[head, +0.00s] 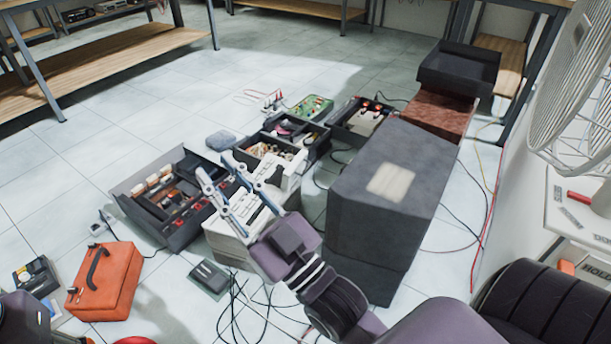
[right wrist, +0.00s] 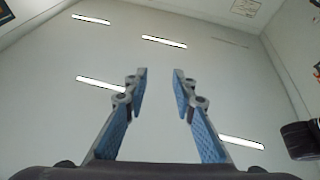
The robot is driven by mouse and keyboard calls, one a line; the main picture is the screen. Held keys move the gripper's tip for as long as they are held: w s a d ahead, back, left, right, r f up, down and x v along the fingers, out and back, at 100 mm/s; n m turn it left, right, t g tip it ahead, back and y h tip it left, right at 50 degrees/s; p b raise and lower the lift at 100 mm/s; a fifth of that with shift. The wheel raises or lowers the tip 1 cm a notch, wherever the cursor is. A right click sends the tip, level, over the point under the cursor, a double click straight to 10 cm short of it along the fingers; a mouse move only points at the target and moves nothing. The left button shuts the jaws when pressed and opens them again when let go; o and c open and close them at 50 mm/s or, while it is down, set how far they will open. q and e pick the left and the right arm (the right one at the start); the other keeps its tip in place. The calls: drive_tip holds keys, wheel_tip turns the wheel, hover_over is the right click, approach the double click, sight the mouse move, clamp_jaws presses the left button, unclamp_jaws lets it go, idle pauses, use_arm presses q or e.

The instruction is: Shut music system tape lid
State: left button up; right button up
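The pale music system (head: 222,240) stands on the floor in the middle of the head view, partly hidden behind my right gripper. A whitish part (head: 291,172) sticks up at its right; I cannot tell for certain whether it is the tape lid. My right gripper (head: 217,168) is in front of and over the music system in the picture, its two blue-padded fingers apart. In the right wrist view the fingers (right wrist: 160,82) are spread with nothing between them, against the ceiling. I cannot tell whether they touch the music system. My left gripper is not in view.
A tall dark grey box (head: 385,200) stands right of the music system. An open dark case (head: 165,200) lies to the left, an orange case (head: 104,283) at the lower left. Cables lie on the floor. A fan (head: 570,90) stands at right. Open floor is at upper left.

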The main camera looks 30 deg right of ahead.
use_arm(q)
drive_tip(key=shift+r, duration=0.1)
use_arm(e)
drive_tip(key=w+d+f+n+g+h, duration=0.35)
drive_tip(key=w+d+f+h, duration=0.35)
drive_tip(key=w+d+f, duration=0.45)
drive_tip(key=w+d+f+n+g+h, duration=0.2)
drive_tip(key=d+f+h, duration=0.2)
drive_tip(key=d, duration=0.3)
drive_tip(key=w+d+f+n+g+h, duration=0.1)
drive_tip(key=w+d+f+g+h, duration=0.1)
drive_tip(key=d+f+h, duration=0.3)
drive_tip(key=shift+w+d+f+n, duration=0.35)
drive_tip(key=shift+w+d+f, duration=0.4)
drive_tip(key=shift+d, duration=0.45)
drive_tip(key=shift+g, duration=0.25)
